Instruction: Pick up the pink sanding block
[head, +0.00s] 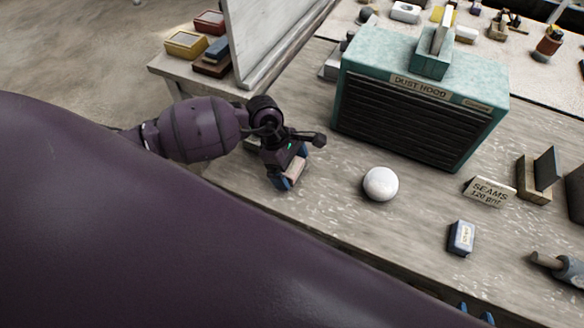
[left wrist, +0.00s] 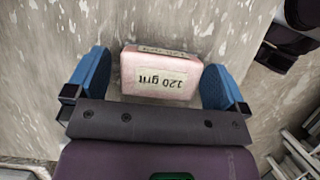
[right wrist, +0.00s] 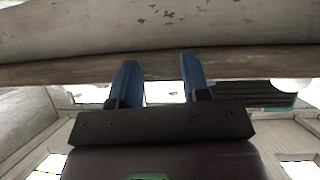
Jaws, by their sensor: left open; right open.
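The pink sanding block (left wrist: 160,74) lies on the workbench and bears a "120 grit" label. It sits between the two blue fingers of my left gripper (left wrist: 159,78), which is open, with a small gap on the left; on the right I cannot tell if the finger touches. In the head view the block (head: 296,168) shows partly, between the fingers of my left gripper (head: 289,169). My right gripper (right wrist: 158,82) is open and empty, facing the bench's front edge; only its blue tips (head: 476,314) show at the bottom of the head view.
A white plaster sphere (head: 381,184) rests to the right of my left gripper. Behind stands the green dust hood (head: 420,95). A blue block (head: 462,238), the SEAMS sign (head: 489,191) and a tool (head: 560,266) lie farther right. The bench front is mostly clear.

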